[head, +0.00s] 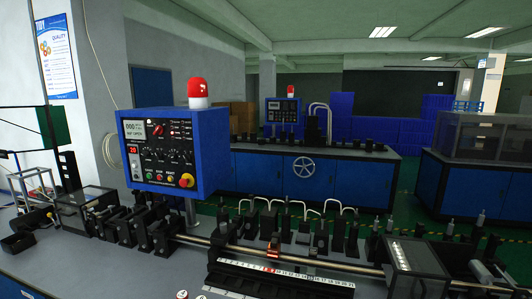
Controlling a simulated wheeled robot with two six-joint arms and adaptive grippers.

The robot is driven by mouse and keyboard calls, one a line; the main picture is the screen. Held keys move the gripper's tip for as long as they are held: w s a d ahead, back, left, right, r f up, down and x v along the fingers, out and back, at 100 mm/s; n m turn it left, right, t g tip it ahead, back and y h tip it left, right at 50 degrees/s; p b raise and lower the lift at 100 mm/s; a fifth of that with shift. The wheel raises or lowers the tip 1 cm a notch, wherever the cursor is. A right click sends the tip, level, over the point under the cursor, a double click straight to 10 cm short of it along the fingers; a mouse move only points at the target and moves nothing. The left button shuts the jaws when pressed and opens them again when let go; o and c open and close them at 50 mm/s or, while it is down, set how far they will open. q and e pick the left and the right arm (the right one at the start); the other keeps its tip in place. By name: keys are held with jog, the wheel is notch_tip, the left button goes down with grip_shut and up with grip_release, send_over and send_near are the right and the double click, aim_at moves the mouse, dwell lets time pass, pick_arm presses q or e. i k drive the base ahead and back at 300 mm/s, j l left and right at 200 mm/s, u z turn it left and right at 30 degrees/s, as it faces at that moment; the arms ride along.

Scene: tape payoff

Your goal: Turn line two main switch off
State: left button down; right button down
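A blue control box (176,152) with a dark front panel stands on a post at the left, above the near machine. Its panel carries a display (134,130), a red knob (158,130), rows of small black knobs, several coloured buttons, and a red mushroom button on yellow (187,180). A red and white beacon (198,92) sits on top. A second, similar blue control box (282,111) stands on the farther machine. I cannot read which box belongs to line two, nor tell any switch's position. Neither of my grippers is in view.
The near machine's grey table (130,265) carries rods, black blocks and a ruler strip (290,273). Behind it is a blue cabinet with a handwheel (304,167). A glass-covered blue machine (480,150) stands at right. Green floor shows between the machines.

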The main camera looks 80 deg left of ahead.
aim_at(158, 131)
jog(key=u, duration=3.3)
jog(key=i+j, duration=0.15)
jog(key=j, duration=0.2)
jog(key=i+j+z, duration=0.1)
jog(key=j, duration=0.2)
jog(key=i+j, duration=0.2)
jog(key=j, duration=0.15)
jog(key=i+j+z, duration=0.1)
jog(key=j, duration=0.25)
jog(key=i+j, duration=0.15)
jog(key=j, duration=0.2)
